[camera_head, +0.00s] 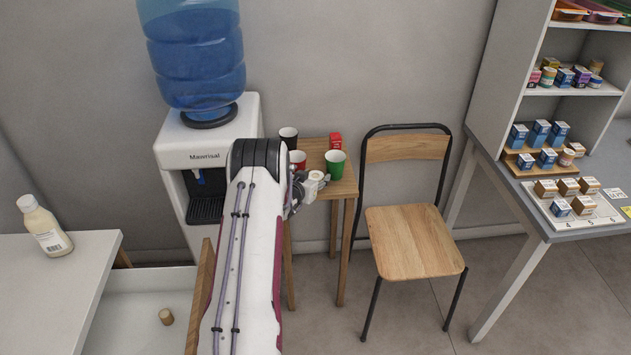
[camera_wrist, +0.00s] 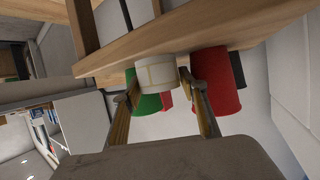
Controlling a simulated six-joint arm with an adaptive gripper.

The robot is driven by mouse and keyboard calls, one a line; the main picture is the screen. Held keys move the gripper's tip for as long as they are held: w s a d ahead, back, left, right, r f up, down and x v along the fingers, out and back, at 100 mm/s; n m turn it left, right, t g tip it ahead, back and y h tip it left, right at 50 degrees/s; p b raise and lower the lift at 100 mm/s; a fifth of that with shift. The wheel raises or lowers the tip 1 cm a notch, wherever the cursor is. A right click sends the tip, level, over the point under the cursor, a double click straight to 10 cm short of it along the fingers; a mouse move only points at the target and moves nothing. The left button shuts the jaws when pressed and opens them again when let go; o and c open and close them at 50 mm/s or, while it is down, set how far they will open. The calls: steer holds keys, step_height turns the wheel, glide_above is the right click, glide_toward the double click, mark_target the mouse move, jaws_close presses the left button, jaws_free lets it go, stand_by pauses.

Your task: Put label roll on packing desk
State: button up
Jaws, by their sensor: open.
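The label roll (camera_wrist: 157,70) is a short white cylinder with faint tan lines. It sits at the front edge of the small wooden table and also shows in the head view (camera_head: 316,176). My gripper (camera_wrist: 158,82) is open, with one fingertip on each side of the roll; whether either touches it I cannot tell. In the head view my arm hides most of the gripper. A white desk (camera_head: 85,262) stands at the left and a grey counter (camera_head: 596,234) at the right; nothing marks either as the packing desk.
On the small table (camera_head: 343,187), a green cup (camera_head: 335,164), a red cup (camera_head: 297,160), a black cup (camera_head: 288,138) and a red box (camera_head: 336,141) stand close to the roll. A water dispenser (camera_head: 212,135) is at left, a chair (camera_head: 413,240) at right. A bottle (camera_head: 45,226) stands on the white desk.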

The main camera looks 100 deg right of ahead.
mark_target(315, 176)
steer(key=c, duration=0.9)
steer(key=shift+r, duration=0.1)
steer(key=shift+a+r, duration=0.2)
steer(key=shift+r, duration=0.4)
step_height(315, 176, up, 6)
steer(key=shift+f, duration=0.1)
steer(key=a, duration=1.9)
steer(key=shift+a+f, duration=0.1)
steer(key=shift+a, duration=0.2)
